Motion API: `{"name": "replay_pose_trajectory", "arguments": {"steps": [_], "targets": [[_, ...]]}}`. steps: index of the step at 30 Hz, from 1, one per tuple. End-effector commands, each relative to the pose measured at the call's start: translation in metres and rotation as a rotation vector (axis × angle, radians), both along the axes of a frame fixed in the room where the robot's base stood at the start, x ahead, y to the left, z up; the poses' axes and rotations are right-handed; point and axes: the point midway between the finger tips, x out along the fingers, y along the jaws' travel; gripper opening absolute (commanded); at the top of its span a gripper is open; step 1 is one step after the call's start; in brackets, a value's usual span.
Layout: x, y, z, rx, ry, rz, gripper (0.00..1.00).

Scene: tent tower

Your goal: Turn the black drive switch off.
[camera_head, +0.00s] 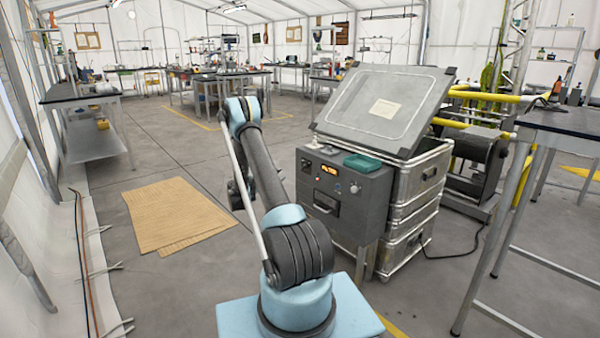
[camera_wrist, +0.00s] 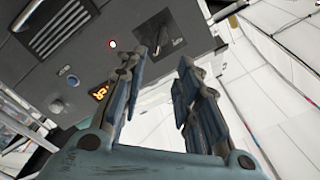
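The dark grey control box (camera_head: 345,200) stands right of my arm in the head view. In the wrist view its panel (camera_wrist: 130,15) appears turned nearly upside down. A black switch with a lever (camera_wrist: 172,38) sits on a dark plate there, and seems to match a small black fitting (camera_head: 306,165) at the panel's left in the head view. My gripper (camera_wrist: 163,60) is open and empty. Its fingertips point toward the panel, with the switch just beyond them; the left finger overlaps the plate's edge. I cannot tell whether they touch.
A lit red lamp (camera_wrist: 112,44), an orange display (camera_wrist: 98,93) and vent slots (camera_wrist: 66,26) are near the switch. Metal cases (camera_head: 420,185) with a tilted grey lid stand behind the box. A table (camera_head: 555,122) is at right. Cardboard (camera_head: 175,210) lies on open floor at left.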

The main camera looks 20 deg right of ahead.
Motion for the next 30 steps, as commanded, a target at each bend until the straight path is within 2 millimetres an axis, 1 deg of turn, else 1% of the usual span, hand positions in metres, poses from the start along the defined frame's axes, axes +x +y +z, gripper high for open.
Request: {"name": "replay_pose_trajectory", "arguments": {"steps": [3, 21, 25, 30], "targets": [[0.006, -0.019, 0.0, 0.001, 0.0, -0.002, 0.3], [0.042, -0.118, 0.0, 0.0, 0.001, -0.002, 0.3], [0.048, -0.134, 0.0, 0.001, 0.001, -0.001, 0.3], [0.053, -0.146, 0.001, 0.0, 0.001, -0.001, 0.3]]}}
